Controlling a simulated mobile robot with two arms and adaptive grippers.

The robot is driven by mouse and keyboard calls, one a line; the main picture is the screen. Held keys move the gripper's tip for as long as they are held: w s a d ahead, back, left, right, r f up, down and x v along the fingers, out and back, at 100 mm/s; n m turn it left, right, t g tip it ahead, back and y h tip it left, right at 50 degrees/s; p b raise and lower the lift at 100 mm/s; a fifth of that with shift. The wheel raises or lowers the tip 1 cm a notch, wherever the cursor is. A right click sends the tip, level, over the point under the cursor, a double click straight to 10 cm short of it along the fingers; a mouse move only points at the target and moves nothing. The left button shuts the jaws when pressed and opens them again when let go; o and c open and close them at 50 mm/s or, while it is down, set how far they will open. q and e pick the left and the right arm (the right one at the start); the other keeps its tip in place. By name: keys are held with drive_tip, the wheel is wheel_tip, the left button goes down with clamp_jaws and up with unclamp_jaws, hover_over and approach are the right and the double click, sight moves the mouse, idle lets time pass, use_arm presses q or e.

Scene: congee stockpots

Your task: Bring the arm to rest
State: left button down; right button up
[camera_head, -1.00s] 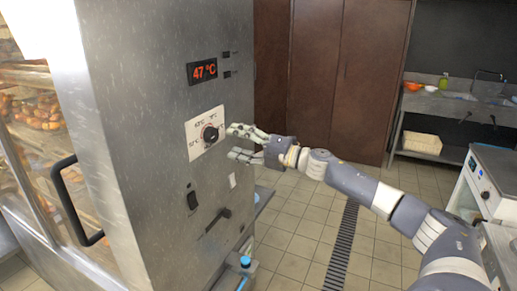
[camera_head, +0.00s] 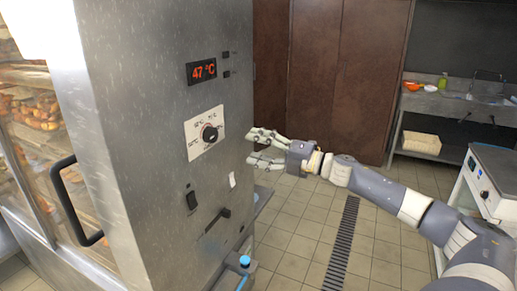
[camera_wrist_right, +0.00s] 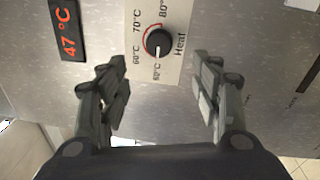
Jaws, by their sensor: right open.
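My right gripper (camera_head: 264,150) is open and empty in the head view, to the right of the steel cabinet's control panel. In the right wrist view its two fingers (camera_wrist_right: 160,95) stand apart with nothing between them. The black heat knob (camera_head: 209,133) on its white dial plate is on the cabinet front, to the left of the fingertips and apart from them. The knob also shows in the right wrist view (camera_wrist_right: 158,42), beyond the fingers. A red display (camera_head: 203,71) above reads 47 °C. My left gripper is out of view.
The steel cabinet (camera_head: 150,100) with a black door handle (camera_head: 75,200) fills the left. Tiled floor (camera_head: 300,230) is clear to the right. A sink counter (camera_head: 450,100) stands at the back right.

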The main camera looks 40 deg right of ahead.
drive_tip(key=shift+s, duration=0.1)
idle(0.6)
